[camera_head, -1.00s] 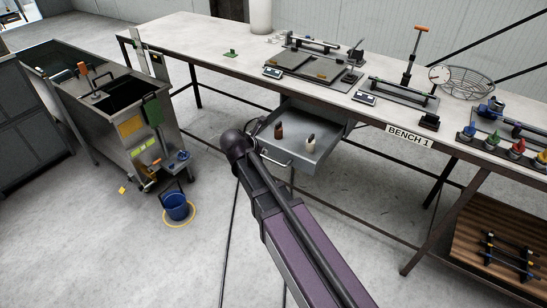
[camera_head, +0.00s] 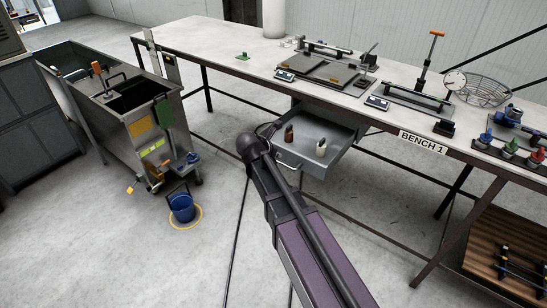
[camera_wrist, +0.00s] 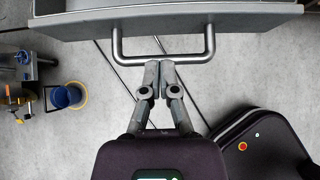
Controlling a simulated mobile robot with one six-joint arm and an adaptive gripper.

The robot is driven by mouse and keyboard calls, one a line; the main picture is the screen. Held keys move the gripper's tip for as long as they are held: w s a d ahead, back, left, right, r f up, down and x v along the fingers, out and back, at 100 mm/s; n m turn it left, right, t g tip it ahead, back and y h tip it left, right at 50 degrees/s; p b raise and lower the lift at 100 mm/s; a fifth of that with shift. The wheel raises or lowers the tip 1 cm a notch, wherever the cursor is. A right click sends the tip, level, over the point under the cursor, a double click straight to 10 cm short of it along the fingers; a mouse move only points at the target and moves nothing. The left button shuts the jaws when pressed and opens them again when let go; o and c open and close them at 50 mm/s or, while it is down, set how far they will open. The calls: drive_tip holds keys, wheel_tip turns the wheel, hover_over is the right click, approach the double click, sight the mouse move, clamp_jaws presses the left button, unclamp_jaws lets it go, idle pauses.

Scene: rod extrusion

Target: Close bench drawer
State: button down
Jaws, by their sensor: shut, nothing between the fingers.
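The bench drawer (camera_head: 330,150) is a grey metal drawer pulled out under the edge of bench 1 (camera_head: 215,60). It holds a brown bottle (camera_head: 289,134) and a white-bodied bottle with a dark cap (camera_head: 321,149). In the wrist view the drawer front (camera_wrist: 220,18) spans the top, with its bar handle (camera_wrist: 165,58) below it. My gripper (camera_wrist: 160,64) is shut and empty, its fingertips at the middle of the handle bar; I cannot tell whether they touch it. In the head view my arm hides the gripper.
A steel cart (camera_head: 135,110) stands to the left. A blue bucket (camera_head: 182,208) is on the floor, also in the wrist view (camera_wrist: 66,96). Bench legs and a lower wooden shelf (camera_head: 480,265) are at right. The floor in front of the drawer is largely clear.

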sight(286, 157)
drive_tip(key=shift+b+x, duration=2)
drive_tip(key=shift+x, duration=1.25)
drive_tip(key=shift+w+a, duration=0.1)
drive_tip(key=shift+w, duration=0.1)
